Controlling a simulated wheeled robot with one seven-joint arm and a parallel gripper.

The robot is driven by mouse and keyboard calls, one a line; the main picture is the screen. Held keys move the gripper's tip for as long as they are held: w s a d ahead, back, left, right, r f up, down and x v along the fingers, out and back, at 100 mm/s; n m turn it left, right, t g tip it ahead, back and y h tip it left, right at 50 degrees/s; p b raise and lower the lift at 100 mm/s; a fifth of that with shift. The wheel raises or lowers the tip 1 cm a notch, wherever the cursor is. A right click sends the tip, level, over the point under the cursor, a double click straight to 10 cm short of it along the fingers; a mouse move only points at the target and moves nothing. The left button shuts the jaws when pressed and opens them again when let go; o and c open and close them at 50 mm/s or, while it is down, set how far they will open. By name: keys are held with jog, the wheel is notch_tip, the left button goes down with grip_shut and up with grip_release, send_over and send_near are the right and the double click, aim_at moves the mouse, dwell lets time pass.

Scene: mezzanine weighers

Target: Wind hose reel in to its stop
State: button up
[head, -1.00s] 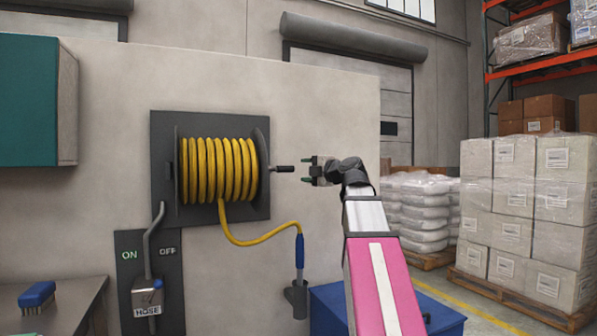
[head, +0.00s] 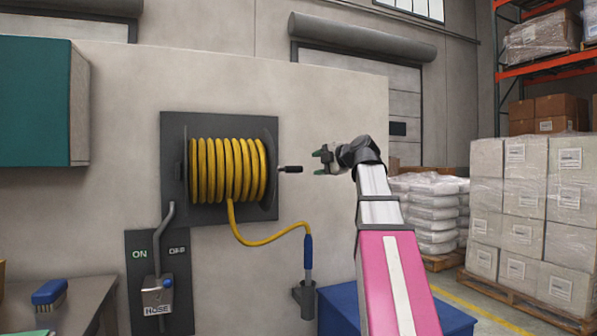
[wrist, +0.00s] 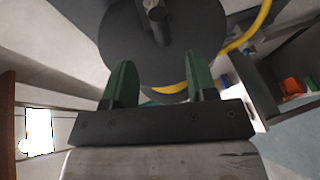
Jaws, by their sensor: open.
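The hose reel (head: 228,168) is mounted on a dark plate on the wall, with yellow hose wound on its drum. Its crank handle (head: 290,169) sticks out to the right of the reel's side disc. The hose hangs from the drum and loops right to a blue nozzle (head: 308,252) in a grey holder. My gripper (head: 318,162) is open and empty, just right of the handle with a gap between them. In the wrist view, the green fingertips (wrist: 161,75) are apart in front of the dark disc (wrist: 150,50), and the handle (wrist: 154,12) shows at the top, beyond the fingers.
An ON/OFF panel with a lever and a HOSE box (head: 157,296) is below left of the reel. A bench with a blue brush (head: 49,292) stands at the left. A blue bin (head: 338,312) is below the nozzle. Wrapped pallets stand at the right.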

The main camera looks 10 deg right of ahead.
aim_at(299, 169)
jog(key=x, duration=1)
jog(key=shift+w+a, duration=0.2)
jog(key=shift+a, duration=0.05)
grip_shut()
jog(key=shift+f, duration=0.1)
